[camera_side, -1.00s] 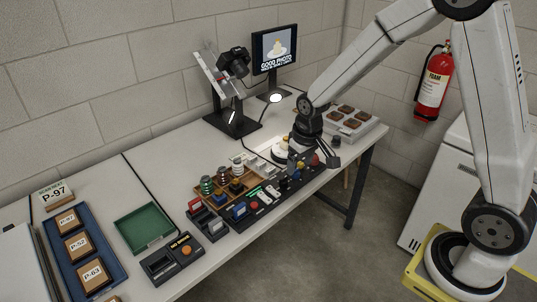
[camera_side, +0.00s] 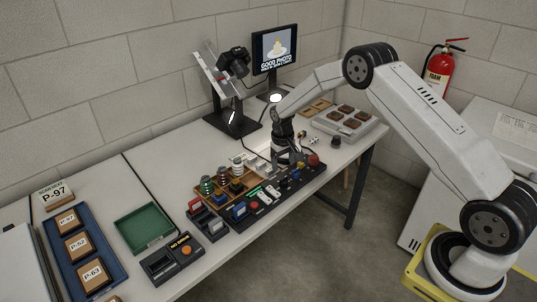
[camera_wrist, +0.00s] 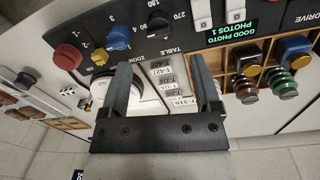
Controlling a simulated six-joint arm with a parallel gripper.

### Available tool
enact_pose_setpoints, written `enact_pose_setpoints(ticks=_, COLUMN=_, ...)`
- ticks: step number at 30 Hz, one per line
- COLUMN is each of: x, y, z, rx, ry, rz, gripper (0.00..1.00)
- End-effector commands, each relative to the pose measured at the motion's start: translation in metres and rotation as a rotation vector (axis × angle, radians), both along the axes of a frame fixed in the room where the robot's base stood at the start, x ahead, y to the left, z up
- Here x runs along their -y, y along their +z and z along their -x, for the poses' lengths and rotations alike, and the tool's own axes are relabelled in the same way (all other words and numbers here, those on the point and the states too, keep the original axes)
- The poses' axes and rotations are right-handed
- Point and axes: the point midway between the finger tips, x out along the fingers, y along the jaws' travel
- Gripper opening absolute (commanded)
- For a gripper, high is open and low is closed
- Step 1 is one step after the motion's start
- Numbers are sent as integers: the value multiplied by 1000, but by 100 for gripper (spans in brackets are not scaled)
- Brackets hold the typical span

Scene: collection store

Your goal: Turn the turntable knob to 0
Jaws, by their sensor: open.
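The control panel (camera_wrist: 85,45) fills the top left of the wrist view. It has a black knob (camera_wrist: 158,23) among the marks 90, 180 and 270, above the word TABLE. I cannot read this knob's pointer clearly. A blue knob (camera_wrist: 118,38) sits to its left, with a scale of small numbers around it. My gripper (camera_wrist: 165,72) is open and empty, its two fingers pointing up towards the panel, apart from the black knob in the picture. In the side view my gripper (camera_side: 285,164) is low over the panel's right part and hides some of the controls.
A red button (camera_wrist: 67,57) and a yellow knob (camera_wrist: 100,58) are left of the blue knob. White switches (camera_wrist: 230,12) and a wooden rack (camera_wrist: 245,55) of spools lie to the right. A camera stand (camera_side: 232,122) and a screen (camera_side: 275,48) stand behind.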

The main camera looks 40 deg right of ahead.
Motion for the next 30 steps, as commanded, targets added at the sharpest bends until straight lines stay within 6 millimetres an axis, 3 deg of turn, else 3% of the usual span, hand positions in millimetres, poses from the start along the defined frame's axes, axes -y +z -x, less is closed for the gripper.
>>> enact_pose_setpoints(ticks=13, x=1, y=-11, z=-1, rx=-1, ry=-1, rz=1, gripper=80)
enact_pose_setpoints(ticks=30, x=4, y=-70, z=0, rx=-2, ry=-2, rz=1, gripper=80)
